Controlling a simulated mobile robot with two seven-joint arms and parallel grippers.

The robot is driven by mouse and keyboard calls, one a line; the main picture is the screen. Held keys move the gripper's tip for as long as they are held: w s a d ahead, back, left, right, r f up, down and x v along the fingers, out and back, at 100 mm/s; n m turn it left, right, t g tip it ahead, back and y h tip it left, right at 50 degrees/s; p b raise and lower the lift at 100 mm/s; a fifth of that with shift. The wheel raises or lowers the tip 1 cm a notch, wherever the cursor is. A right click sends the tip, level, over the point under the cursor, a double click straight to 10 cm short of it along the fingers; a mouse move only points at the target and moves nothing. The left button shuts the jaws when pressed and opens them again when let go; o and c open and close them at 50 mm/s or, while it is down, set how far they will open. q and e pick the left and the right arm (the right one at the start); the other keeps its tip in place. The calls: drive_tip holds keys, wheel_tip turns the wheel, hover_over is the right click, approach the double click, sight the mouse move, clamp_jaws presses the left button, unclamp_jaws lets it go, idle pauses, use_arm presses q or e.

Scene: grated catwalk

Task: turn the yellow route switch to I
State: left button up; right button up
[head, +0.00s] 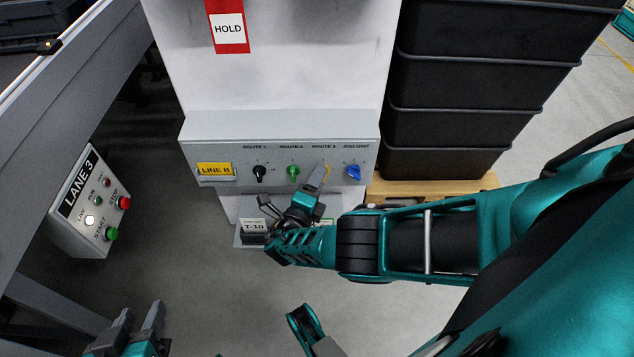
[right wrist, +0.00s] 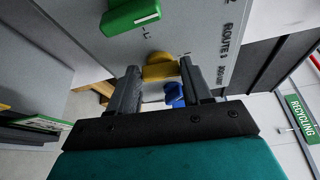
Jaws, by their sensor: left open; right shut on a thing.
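The yellow route switch (head: 327,170) is on the grey panel under the ROUTE 3 label, mostly hidden by my right gripper in the head view. In the right wrist view the yellow switch (right wrist: 160,71) is between the fingertips. My right gripper (head: 317,175) is shut on it; its fingers (right wrist: 160,80) reach up to the panel face. Which mark the switch points to cannot be told. My left gripper (head: 137,318) is open and empty at the lower left of the head view, away from the panel.
The panel (head: 220,135) also has a black switch (head: 259,173), a green switch (head: 293,171) and a blue switch (head: 353,172) close by. A LANE 3 button box (head: 88,205) stands at the left. Black crates (head: 455,95) are stacked at the right on a wooden pallet (head: 440,187).

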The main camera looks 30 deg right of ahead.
idle(0.6)
drive_tip(key=o, duration=1.1)
drive_tip(key=shift+c, duration=0.2)
use_arm(q)
drive_tip(key=shift+a, duration=0.1)
use_arm(e)
drive_tip(key=shift+s, duration=0.1)
